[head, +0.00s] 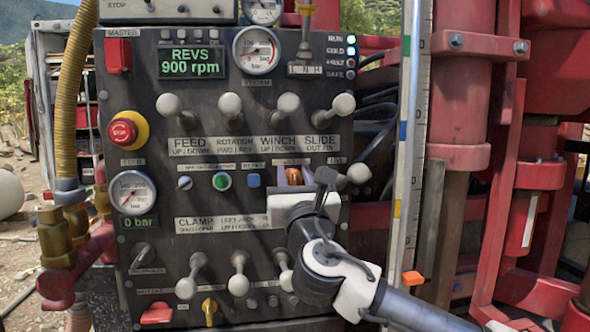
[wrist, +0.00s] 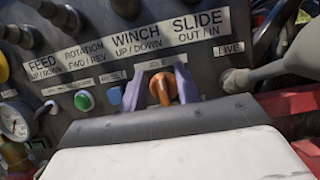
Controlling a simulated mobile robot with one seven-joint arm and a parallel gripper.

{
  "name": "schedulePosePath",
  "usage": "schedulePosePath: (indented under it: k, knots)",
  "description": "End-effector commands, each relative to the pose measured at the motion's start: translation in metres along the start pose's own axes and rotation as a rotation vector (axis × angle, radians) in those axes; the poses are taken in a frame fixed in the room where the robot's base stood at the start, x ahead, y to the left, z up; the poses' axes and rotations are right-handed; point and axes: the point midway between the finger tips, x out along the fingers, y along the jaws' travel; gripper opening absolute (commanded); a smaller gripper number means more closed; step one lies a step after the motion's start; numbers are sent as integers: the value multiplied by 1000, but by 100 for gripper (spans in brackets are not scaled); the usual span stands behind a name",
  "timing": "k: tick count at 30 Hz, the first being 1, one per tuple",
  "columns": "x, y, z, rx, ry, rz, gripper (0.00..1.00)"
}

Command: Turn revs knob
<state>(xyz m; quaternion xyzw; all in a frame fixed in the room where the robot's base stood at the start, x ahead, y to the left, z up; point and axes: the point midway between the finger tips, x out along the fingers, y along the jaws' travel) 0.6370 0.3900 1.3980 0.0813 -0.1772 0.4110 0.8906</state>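The revs knob (wrist: 165,87) is a small orange knob on the dark control panel, under a label largely hidden by my fingers. It also shows in the head view (head: 294,177). The two purple fingertips of my gripper (wrist: 169,89) stand one on each side of the knob, very close to it. I cannot tell whether both press on it. The white gripper body (head: 291,202) covers the panel just below. The green display (head: 190,63) reads REVS 900 rpm.
A LIVE lever (head: 358,173) stands close to the right of my gripper, and a blue reset button (head: 253,180) and green button (head: 222,180) to its left. Several grey levers line the rows above and below. A red emergency button (head: 123,132) is at the left.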

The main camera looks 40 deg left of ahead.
Motion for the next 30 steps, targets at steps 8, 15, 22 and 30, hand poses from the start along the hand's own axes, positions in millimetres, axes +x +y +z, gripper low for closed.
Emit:
schedulePosePath:
  k: [8,15,22,30]
  knots:
    - [2,0,0,0,0,-1,32]
    - [1,0,0,1,0,-1,2]
    - [1,0,0,3,0,-2,0]
    - [0,-1,-2,75,-1,-30,0]
